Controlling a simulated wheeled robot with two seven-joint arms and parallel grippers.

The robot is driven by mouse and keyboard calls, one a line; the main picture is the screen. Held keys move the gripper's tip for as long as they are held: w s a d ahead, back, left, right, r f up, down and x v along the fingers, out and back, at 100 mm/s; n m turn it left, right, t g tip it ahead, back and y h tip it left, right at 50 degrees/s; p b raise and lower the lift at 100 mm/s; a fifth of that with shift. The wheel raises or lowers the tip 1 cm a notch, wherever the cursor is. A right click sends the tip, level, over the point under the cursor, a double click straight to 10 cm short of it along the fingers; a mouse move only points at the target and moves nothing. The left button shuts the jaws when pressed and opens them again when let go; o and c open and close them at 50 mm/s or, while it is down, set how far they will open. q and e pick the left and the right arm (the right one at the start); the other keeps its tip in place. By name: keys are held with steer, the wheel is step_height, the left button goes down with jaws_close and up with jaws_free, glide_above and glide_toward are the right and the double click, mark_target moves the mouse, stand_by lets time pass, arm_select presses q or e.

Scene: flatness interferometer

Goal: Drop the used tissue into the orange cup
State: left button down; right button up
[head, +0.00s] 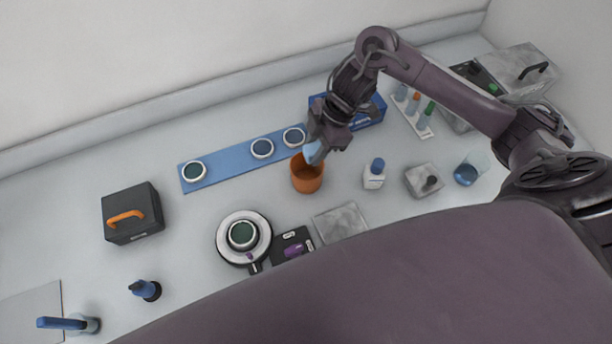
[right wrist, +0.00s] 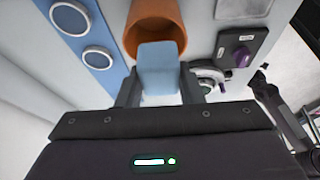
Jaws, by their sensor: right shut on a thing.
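The orange cup (head: 307,176) stands upright on the bench near the middle of the head view. It also shows at the top of the right wrist view (right wrist: 150,20). My right gripper (head: 316,148) is shut on the light blue tissue (right wrist: 158,66). In the head view the tissue (head: 313,153) hangs from the fingers at the cup's far rim, over part of the opening. I cannot tell whether its lower end is inside the cup. The cup's inside is partly hidden by the tissue. My left gripper is out of view.
A blue strip (head: 222,173) with several round lenses lies behind the cup. A white bottle with a blue cap (head: 375,175) stands to its right. A round stand (head: 230,250) and a black box with a purple knob (head: 291,245) are in front. A blue box (head: 368,114) is behind.

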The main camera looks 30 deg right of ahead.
steer(key=o, duration=1.1)
steer(key=shift+r, duration=0.1)
steer(key=v, duration=0.7)
steer(key=shift+d+r, duration=0.1)
steer(key=shift+r, duration=0.25)
steer(key=shift+s, duration=0.1)
